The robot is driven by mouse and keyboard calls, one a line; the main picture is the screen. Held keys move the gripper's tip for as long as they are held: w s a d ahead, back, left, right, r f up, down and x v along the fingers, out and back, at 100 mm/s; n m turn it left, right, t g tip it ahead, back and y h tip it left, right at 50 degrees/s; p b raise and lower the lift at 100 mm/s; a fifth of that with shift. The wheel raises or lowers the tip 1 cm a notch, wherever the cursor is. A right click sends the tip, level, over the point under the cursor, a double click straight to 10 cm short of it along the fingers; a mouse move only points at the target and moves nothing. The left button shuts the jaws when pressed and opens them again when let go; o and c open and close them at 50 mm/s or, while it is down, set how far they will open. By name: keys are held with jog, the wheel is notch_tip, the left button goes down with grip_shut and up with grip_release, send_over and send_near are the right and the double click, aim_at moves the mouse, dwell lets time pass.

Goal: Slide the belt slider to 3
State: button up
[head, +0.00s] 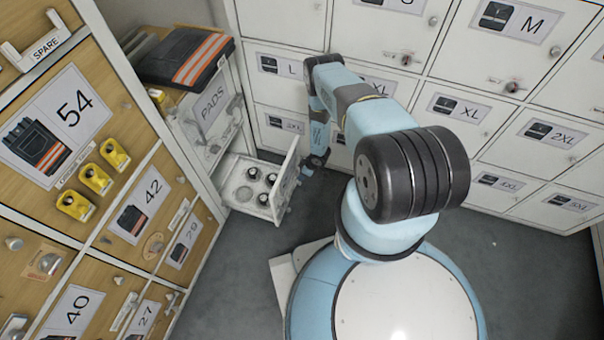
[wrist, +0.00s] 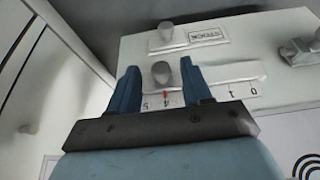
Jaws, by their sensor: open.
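In the wrist view, the belt slider is a grey knob (wrist: 162,74) on a pale slotted rail, with a red pointer at about the 4. The scale (wrist: 241,90) reads upside down in this view, with 5 at left and 0 at right; the 2 and 3 are hidden behind the right finger. My gripper (wrist: 163,80) is open, its blue fingers on either side of the knob, with visible gaps. In the head view my gripper (head: 314,163) is small at the drawer front, and the slider cannot be made out there.
An open white drawer (head: 285,183) holding several dark round items juts from the PADS cabinet (head: 212,108). Another knob (wrist: 166,31) beside a label and a grey fitting (wrist: 300,50) share the slider's panel. Lockers stand behind; grey floor lies clear at right.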

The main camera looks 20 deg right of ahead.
jog(key=shift+c, duration=0.5)
grip_shut()
